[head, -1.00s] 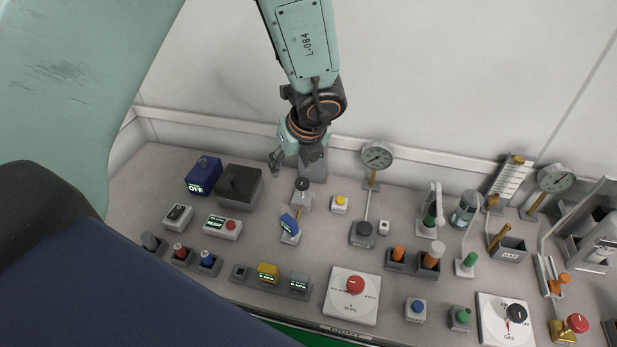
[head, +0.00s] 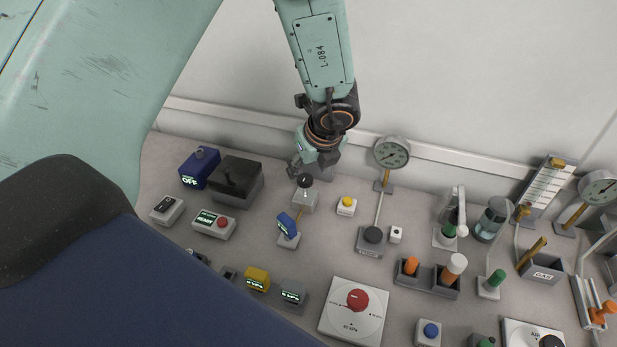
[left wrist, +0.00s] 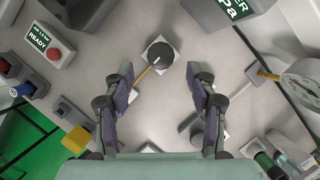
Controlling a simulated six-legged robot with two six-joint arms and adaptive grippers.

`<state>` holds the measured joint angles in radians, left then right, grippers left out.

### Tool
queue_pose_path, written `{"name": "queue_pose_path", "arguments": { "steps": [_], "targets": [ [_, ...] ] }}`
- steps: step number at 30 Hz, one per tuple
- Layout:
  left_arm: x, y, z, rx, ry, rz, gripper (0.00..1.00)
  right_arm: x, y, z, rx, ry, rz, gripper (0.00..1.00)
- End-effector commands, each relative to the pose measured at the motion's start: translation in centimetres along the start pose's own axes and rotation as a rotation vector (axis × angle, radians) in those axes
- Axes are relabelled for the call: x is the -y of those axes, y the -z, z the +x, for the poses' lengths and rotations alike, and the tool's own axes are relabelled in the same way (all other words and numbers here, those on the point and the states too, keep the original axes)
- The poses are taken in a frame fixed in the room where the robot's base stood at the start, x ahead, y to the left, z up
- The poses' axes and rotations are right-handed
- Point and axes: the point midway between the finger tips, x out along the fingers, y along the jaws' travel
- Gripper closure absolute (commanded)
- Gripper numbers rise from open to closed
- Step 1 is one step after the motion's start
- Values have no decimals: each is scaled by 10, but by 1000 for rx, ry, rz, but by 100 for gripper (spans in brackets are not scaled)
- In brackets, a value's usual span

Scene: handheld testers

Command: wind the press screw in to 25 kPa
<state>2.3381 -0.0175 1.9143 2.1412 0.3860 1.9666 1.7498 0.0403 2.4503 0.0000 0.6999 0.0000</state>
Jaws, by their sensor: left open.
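A black knob with a white mark (head: 305,181) tops a small pale block, with a brass tube running to a blue tester (head: 287,225); I take this as the press screw, though no label shows. In the left wrist view the knob (left wrist: 160,54) lies just beyond the fingertips, centred between them, untouched. My left gripper (left wrist: 163,76) is open and empty. In the head view it (head: 312,168) hangs just behind the knob. A dark box (left wrist: 232,12) in the left wrist view has a green display ending in "Pa", cut off. My right gripper is not in view.
A dial gauge (head: 391,153) stands right of the gripper. A black box (head: 237,184) and a blue box reading OFF (head: 198,168) stand left. A white plate with a red knob (head: 357,299) lies in front. Several small testers crowd the bench.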

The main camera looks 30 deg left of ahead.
Motion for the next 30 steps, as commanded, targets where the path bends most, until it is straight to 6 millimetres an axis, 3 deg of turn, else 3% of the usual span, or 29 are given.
{"name": "queue_pose_path", "arguments": {
  "steps": [1,6,18,30],
  "targets": [
    [-1,2,11,-2,-1,0,43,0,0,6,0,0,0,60],
    [0,1,29,-1,-1,0,43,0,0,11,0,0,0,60],
    [3,-2,35,1,0,0,44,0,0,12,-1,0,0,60],
    [3,-2,35,0,0,0,78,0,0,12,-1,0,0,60]
  ]
}}
